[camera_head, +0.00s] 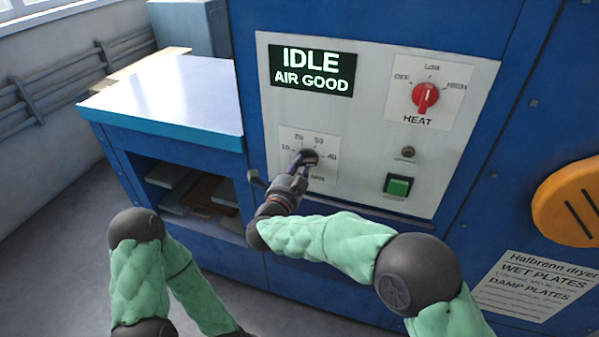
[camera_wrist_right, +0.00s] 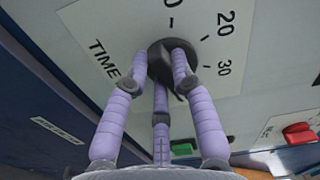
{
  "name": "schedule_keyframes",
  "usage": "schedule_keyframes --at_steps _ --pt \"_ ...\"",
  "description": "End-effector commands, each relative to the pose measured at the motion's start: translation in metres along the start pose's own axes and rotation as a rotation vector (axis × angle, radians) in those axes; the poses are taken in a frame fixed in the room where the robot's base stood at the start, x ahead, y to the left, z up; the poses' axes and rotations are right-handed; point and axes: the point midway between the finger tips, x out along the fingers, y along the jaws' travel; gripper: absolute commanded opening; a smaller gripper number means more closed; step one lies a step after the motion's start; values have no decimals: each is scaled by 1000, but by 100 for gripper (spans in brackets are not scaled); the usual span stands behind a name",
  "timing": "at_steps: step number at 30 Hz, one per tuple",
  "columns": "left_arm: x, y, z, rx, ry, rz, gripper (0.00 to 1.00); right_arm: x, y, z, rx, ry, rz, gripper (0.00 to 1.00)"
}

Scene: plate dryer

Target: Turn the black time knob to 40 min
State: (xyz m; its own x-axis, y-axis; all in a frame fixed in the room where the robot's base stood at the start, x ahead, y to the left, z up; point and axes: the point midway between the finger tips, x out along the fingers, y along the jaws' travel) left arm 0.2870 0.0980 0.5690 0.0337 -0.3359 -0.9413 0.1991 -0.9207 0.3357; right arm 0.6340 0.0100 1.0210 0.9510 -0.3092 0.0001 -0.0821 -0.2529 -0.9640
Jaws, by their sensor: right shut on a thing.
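The black time knob (camera_head: 311,155) sits on a white dial plate marked 10, 20, 30 and 40, low on the left of the control panel. My right gripper (camera_head: 302,165) reaches up to it from below, and its purple fingers are closed around the knob. In the right wrist view the knob (camera_wrist_right: 162,58) lies between the fingertips (camera_wrist_right: 161,66), with 20 and 30 to its right. The fingers cover part of the knob, and I cannot tell which mark it points to. My left arm shows at lower left, but its gripper is out of view.
The display (camera_head: 312,71) reads IDLE, AIR GOOD. The red heat knob (camera_head: 426,96) is at upper right of the panel. A green button (camera_head: 398,186) and a small dark knob (camera_head: 408,153) are right of the dial. A pale worktop (camera_head: 170,97) adjoins on the left.

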Motion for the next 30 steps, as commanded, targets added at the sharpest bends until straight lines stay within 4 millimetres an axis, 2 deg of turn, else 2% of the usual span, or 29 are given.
schedule_keyframes --at_steps 16,17,18,19,30 --pt "2 -1 0 0 0 0 42 -1 2 1 21 -3 4 0" --pt "2 -1 0 0 0 0 42 -1 2 1 21 -3 4 30" --pt "2 -1 0 0 0 0 42 -1 2 1 21 -3 4 42" --pt "2 -1 0 0 0 0 42 -1 2 1 21 -3 4 49" --pt "2 -1 0 0 0 0 42 -2 0 0 22 -1 1 49"
